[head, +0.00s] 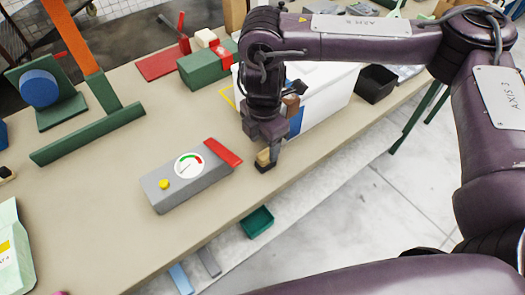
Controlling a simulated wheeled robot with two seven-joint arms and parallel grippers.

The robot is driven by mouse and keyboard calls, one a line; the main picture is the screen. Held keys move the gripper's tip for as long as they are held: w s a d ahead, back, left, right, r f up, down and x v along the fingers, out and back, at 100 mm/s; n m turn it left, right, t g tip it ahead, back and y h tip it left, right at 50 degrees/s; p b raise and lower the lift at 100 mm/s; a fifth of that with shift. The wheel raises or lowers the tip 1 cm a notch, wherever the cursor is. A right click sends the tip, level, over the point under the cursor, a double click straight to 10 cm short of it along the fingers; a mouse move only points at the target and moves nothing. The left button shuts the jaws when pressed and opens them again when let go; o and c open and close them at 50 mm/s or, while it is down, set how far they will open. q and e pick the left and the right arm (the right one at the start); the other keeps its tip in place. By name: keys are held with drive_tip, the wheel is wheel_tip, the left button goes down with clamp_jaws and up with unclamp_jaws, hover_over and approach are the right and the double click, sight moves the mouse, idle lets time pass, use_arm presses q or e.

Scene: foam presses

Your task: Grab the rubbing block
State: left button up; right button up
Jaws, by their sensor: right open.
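A small block with a tan top and a dark base, which looks like the rubbing block (263,160), sits on the tan table near its front edge. My right gripper (270,150) points down right at the block. Its jaws are open, and a finger stands at the block's right side. The gripper hides part of the block, and I cannot tell whether the fingers touch it. My left gripper is not in view.
A grey box with a gauge and red end (185,187) lies just left of the block. A white box (320,105) stands close behind my right gripper. A black bin (375,83) is farther right. A green bin (257,221) sits below the table edge.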

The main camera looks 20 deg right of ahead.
sight(266, 154)
drive_tip(key=f, duration=0.1)
drive_tip(key=s+f, duration=0.1)
drive_tip(key=shift+d+f, duration=0.1)
drive_tip(key=shift+f, duration=0.2)
drive_tip(key=f, duration=0.3)
drive_tip(key=shift+w+d+f, duration=0.1)
drive_tip(key=shift+w+f, duration=0.2)
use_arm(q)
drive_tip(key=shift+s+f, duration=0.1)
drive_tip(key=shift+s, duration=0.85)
use_arm(e)
drive_tip(key=c, duration=1.1)
